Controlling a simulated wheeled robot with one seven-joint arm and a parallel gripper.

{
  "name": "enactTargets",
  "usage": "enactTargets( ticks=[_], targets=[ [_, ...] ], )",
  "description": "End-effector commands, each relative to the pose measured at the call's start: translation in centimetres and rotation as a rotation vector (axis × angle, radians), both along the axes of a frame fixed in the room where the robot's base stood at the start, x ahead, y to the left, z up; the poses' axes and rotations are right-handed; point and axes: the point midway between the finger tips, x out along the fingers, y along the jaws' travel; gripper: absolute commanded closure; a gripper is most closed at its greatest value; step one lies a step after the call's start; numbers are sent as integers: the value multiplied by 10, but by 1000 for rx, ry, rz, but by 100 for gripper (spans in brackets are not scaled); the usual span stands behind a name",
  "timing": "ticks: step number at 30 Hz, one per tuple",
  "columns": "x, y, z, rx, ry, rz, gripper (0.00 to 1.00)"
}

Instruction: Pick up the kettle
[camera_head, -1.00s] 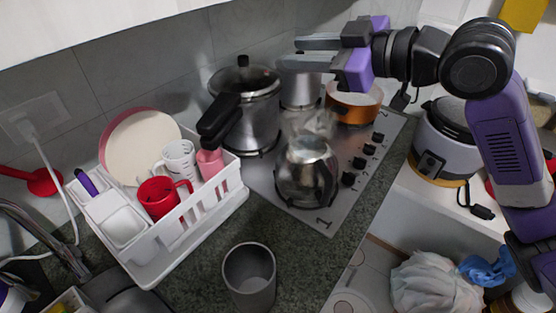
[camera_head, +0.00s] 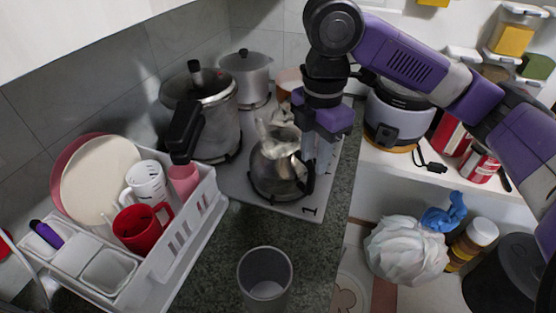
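The silver kettle (camera_head: 272,178) stands upright on the front part of the steel stovetop, with its pale handle and lid area at the top. My gripper (camera_head: 309,165) points down at the kettle's right side, and its purple and grey parts overlap the kettle in the picture. One finger hides the other, and the fingertips are dark and small. I cannot tell whether they touch the kettle or whether they are open or shut.
A large pressure cooker (camera_head: 211,125) with a long black handle stands left of the kettle. A silver pot (camera_head: 247,78) stands behind. A white dish rack (camera_head: 190,232) is at left, and a grey cup (camera_head: 264,282) stands in front. A rice cooker (camera_head: 390,120) is at right.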

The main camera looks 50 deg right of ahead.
Motion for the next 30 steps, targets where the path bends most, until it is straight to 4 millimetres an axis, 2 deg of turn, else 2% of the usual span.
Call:
enactTargets(
  ticks=[6, 14, 21, 25, 30],
  targets=[
    [0, 0, -35, 2, 0, -2, 71],
    [1, 1, -52, 3, -2, -1, 71],
    [1, 2, -87, 4, -1, -3, 71],
    [1, 3, -96, 3, -2, -1, 71],
    [1, 3, -98, 2, -4, -1, 71]
  ],
)
